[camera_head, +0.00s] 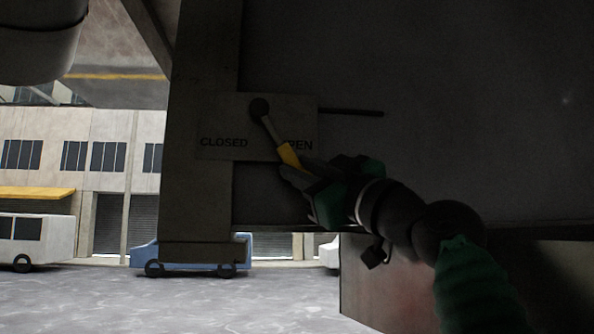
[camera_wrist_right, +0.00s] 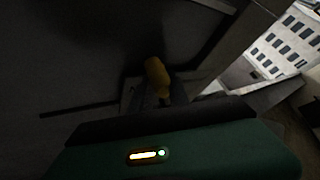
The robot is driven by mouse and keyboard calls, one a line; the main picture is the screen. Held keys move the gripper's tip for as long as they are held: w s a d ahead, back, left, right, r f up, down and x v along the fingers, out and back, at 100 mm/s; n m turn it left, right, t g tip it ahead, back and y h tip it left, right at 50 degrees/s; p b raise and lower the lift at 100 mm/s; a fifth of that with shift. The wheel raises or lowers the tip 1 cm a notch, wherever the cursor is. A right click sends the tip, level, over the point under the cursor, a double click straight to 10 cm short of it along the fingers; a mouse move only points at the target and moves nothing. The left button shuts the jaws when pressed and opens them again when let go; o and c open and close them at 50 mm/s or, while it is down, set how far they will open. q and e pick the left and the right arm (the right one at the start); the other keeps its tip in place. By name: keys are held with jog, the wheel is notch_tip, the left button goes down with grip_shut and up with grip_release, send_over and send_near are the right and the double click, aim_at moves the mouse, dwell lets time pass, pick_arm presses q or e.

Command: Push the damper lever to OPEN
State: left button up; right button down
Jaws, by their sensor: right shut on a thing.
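The damper lever (camera_head: 270,130) hangs from a dark round pivot on a plate (camera_head: 225,120) marked CLOSED at left and OPEN at right. Its yellow handle (camera_head: 288,155) tilts down and to the right, in front of the first letter of OPEN. My right gripper (camera_head: 295,168) is shut on the yellow handle's lower end. In the right wrist view the yellow handle (camera_wrist_right: 157,77) stands just beyond the dark gripper body, and the fingertips are mostly hidden. My left gripper is not in view.
A thin dark rod (camera_head: 350,112) runs right from the plate. The large dark panel (camera_head: 430,90) fills the right side. A dark box-like surface (camera_head: 540,280) lies below it. Open grey ground, a blue vehicle (camera_head: 190,256) and a white van (camera_head: 38,240) show beyond.

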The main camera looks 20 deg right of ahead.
jog(key=shift+w+f, duration=0.1)
jog(key=shift+f, duration=0.1)
jog(key=c, duration=1.5)
grip_release()
jog(key=shift+o, duration=1.1)
jog(key=shift+s+r, duration=0.1)
jog(key=shift+s, duration=0.1)
jog(key=shift+s+d, duration=0.1)
jog(key=shift+s, duration=0.05)
